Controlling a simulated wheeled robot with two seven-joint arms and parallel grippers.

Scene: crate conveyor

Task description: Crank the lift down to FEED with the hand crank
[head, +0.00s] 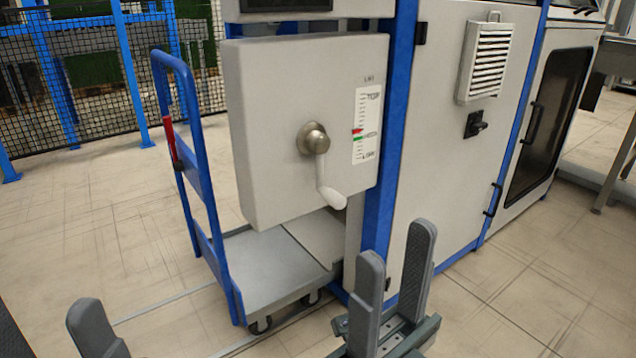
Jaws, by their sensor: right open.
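The hand crank is on the front of a grey box (265,135). Its round metal hub (315,139) sits mid-face, and its pale handle (331,196) hangs down, slightly to the right.
A blue-handled cart (270,268) stands below and left of the box. A blue post (391,130) and a grey cabinet (440,165) with a vent (486,62) and a black switch (475,124) stand to the right. Bare floor lies at the left and lower right.

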